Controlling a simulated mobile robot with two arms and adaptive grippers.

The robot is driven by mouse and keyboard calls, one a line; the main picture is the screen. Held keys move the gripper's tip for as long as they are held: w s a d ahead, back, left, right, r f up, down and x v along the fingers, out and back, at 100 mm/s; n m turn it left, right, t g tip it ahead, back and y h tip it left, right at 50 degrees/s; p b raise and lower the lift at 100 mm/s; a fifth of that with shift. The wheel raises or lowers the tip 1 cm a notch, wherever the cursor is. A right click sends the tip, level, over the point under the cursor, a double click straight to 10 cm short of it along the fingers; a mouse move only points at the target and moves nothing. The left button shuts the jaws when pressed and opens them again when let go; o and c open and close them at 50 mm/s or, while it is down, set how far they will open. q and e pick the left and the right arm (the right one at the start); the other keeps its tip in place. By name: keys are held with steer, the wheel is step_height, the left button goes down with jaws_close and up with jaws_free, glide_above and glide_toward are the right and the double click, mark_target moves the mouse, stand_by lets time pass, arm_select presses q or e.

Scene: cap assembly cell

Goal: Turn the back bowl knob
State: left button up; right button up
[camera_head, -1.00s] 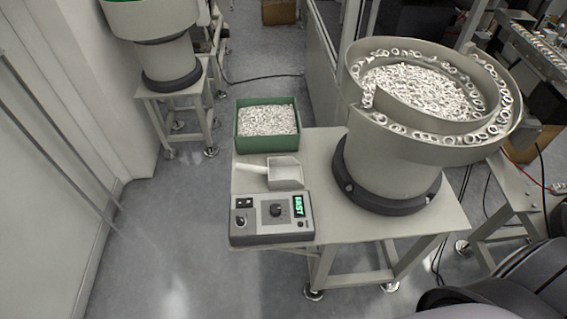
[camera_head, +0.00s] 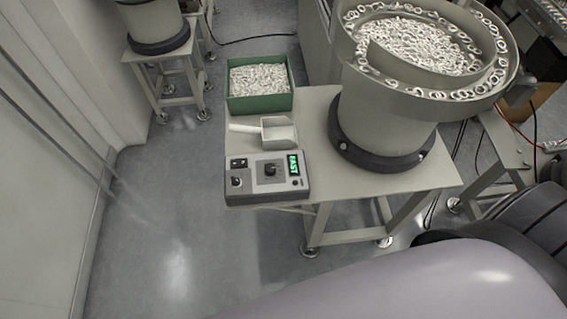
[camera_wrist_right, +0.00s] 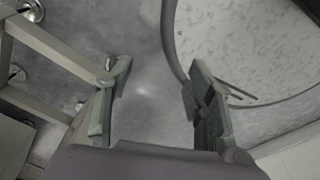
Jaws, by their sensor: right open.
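A grey control box (camera_head: 267,190) sits at the front left corner of a pale stand. It has a black knob (camera_head: 270,169) in the middle of its face, a smaller knob (camera_head: 237,182) at left, and a green display reading FAST. A bowl feeder (camera_head: 385,120) full of pale rings stands on the same stand, right of the box. My right gripper (camera_wrist_right: 160,78) is open and empty in the right wrist view, with grey floor between its fingers; no knob shows there. My left gripper is in neither view.
A green bin (camera_head: 259,103) of pale parts and a scoop (camera_head: 278,132) lie behind the box. A second feeder (camera_head: 157,27) stands at the back left. Floor left of the stand is clear. My pale arm link crosses the bottom of the head view.

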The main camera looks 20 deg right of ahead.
steer(key=w+a+r+t, duration=0.1)
steer(key=w+a+r, duration=0.1)
steer(key=w+r, duration=0.95)
steer(key=w+a+r, duration=0.1)
steer(key=w+r, duration=0.2)
steer(key=r, duration=0.3)
steer(key=w+a+r+t, duration=0.1)
steer(key=w+r, duration=0.2)
steer(key=r, duration=0.3)
steer(key=w+a+r, duration=0.1)
steer(key=w+r, duration=0.2)
steer(key=r, duration=0.4)
steer(key=w+a+r+m+y, duration=0.2)
steer(key=w+a+r, duration=0.15)
steer(key=r, duration=0.45)
step_height(320, 180, up, 14)
steer(key=m+g+h, duration=0.2)
steer(key=m+g, duration=0.1)
steer(key=m, duration=0.7)
glide_above(270, 168)
step_height(270, 168, down, 18)
steer(key=shift+r+p, duration=0.2)
steer(key=shift+p, duration=0.2)
steer(key=shift+c, duration=0.3)
